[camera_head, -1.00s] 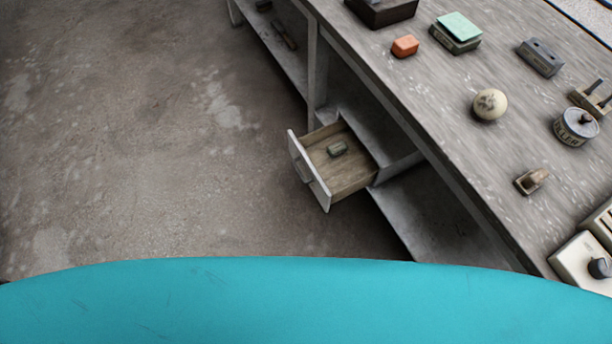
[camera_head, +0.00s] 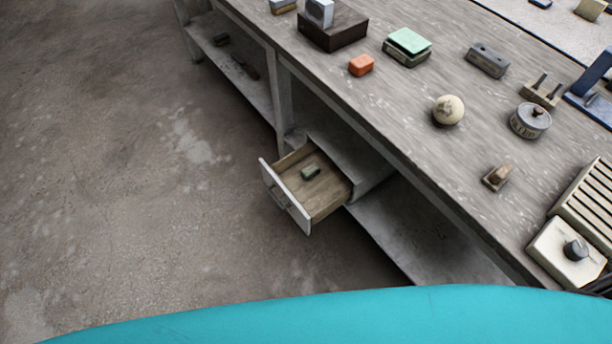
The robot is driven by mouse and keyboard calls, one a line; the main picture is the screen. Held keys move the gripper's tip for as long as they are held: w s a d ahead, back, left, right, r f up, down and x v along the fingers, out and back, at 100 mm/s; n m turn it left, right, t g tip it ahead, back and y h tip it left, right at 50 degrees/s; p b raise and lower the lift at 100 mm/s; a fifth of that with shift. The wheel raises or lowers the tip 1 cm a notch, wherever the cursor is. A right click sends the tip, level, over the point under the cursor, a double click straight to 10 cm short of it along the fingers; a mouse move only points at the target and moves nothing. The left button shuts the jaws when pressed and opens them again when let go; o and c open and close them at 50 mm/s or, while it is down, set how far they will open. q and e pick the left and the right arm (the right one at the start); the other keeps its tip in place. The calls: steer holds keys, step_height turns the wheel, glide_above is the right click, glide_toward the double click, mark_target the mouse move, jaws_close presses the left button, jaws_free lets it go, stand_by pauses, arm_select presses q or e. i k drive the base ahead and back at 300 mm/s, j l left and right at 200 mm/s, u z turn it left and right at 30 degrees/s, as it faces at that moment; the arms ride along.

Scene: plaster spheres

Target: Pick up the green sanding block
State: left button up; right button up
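A small dark green block (camera_head: 310,172) lies in the open wooden drawer (camera_head: 330,197) under the bench, near the back of the drawer floor. A pale mint-green slab (camera_head: 409,40) rests on top of a darker green-grey box (camera_head: 406,56) on the bench top. From the picture I cannot tell for sure which of these is the sanding block. Neither of my grippers is in view.
The grey workbench (camera_head: 400,110) also bears an orange block (camera_head: 361,64), a mottled sphere (camera_head: 448,110), a round lidded tin (camera_head: 530,120) and a slatted rack (camera_head: 588,200). The drawer juts out over open, clear floor (camera_head: 130,200) at left.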

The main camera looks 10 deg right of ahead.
mark_target(308, 173)
steer(key=z, duration=1.85)
steer(key=u, duration=1.55)
steer(key=j+z, duration=0.15)
steer(key=z, duration=0.2)
steer(key=i+j+z, duration=0.1)
steer(key=z, duration=0.25)
steer(key=j+z, duration=0.55)
steer(key=j, duration=0.45)
steer(key=j+z, duration=0.15)
steer(key=j, duration=0.5)
steer(key=k+j+z, duration=0.2)
steer(key=j, duration=0.4)
steer(key=j+z, duration=0.15)
steer(key=j, duration=0.5)
